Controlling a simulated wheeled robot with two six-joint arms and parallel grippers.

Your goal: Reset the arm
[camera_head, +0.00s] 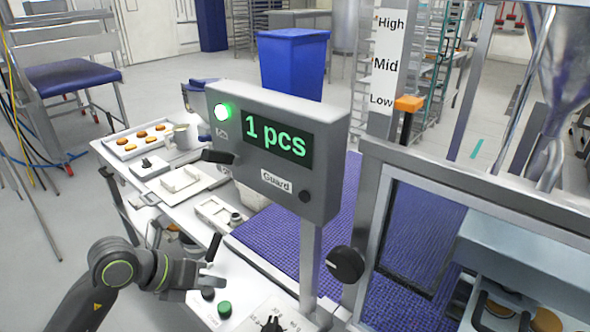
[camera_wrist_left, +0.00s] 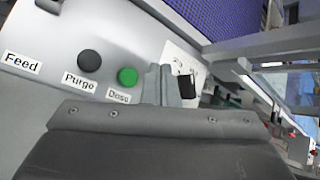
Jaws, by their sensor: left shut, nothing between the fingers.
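My left arm comes in from the lower left in the head view. Its gripper (camera_head: 212,281) is shut and empty, low over the white control panel (camera_head: 190,299). The black button (camera_head: 208,293) and the green button (camera_head: 224,309) are just below and right of the fingers. In the left wrist view the shut fingers (camera_wrist_left: 158,86) are beside the green button (camera_wrist_left: 127,76) labelled Dose, and the black Purge button (camera_wrist_left: 89,60) is farther left. I cannot tell whether the fingers touch the panel. My right gripper is not in view.
A grey display box (camera_head: 275,150) reads "1 pcs" with a green lamp lit, on a post right of the gripper. A black knob (camera_head: 345,264) and a framed guard window (camera_head: 440,245) stand farther right. A tray of rounds (camera_head: 139,140) lies behind at left. A blue belt (camera_head: 345,220) runs behind.

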